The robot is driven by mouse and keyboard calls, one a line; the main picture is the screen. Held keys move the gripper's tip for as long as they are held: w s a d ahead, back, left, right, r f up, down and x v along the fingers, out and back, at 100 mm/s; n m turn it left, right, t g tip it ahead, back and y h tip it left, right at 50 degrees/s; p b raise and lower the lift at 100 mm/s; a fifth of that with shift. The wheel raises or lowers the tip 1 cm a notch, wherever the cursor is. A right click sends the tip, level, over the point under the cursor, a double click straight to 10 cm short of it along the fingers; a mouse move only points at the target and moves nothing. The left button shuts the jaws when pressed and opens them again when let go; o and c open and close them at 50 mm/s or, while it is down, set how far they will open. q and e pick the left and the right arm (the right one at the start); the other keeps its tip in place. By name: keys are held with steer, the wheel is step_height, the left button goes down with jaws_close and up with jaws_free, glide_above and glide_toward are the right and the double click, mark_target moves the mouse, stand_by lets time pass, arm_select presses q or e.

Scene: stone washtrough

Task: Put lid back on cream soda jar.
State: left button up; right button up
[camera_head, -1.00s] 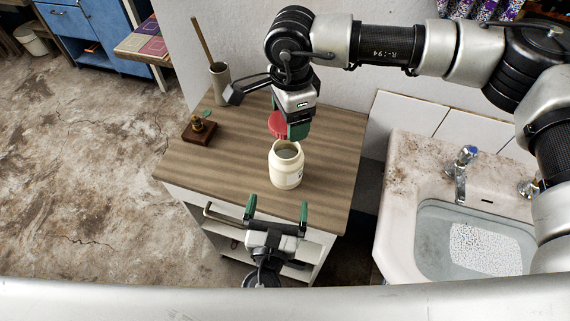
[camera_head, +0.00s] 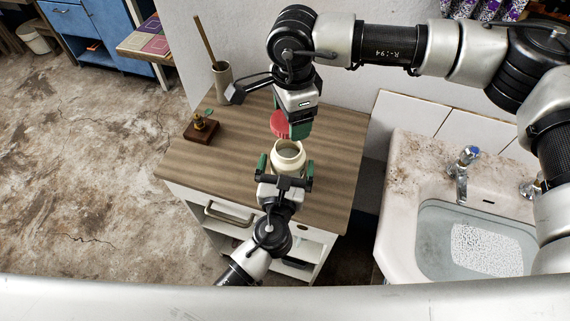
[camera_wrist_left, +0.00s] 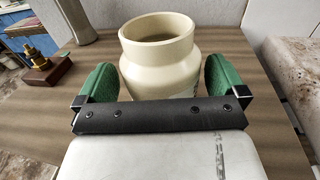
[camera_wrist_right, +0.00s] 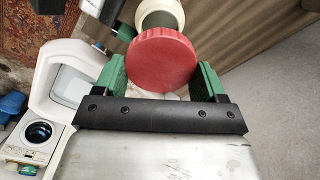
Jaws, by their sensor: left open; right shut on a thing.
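The cream jar (camera_head: 288,155) stands upright and open-topped on the wooden cabinet top; its mouth is uncovered. It also shows in the left wrist view (camera_wrist_left: 160,62). In the right wrist view the round lid (camera_wrist_right: 162,60) sits between the green fingers, partly covering the jar (camera_wrist_right: 160,14).
The wooden top (camera_head: 326,190) is clear to the right of the jar. A brass piece on a dark wooden block (camera_head: 202,129) and a grey holder with a stick (camera_head: 222,82) stand at the left. A stone basin (camera_head: 396,200) with taps is to the right.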

mark_target(291, 147)
arm_select(q)
steer(key=shift+w+d, duration=0.15)
steer(key=shift+w, duration=0.8)
steer(key=c, duration=1.1)
arm_select(e)
steer(key=shift+f, duration=2.55)
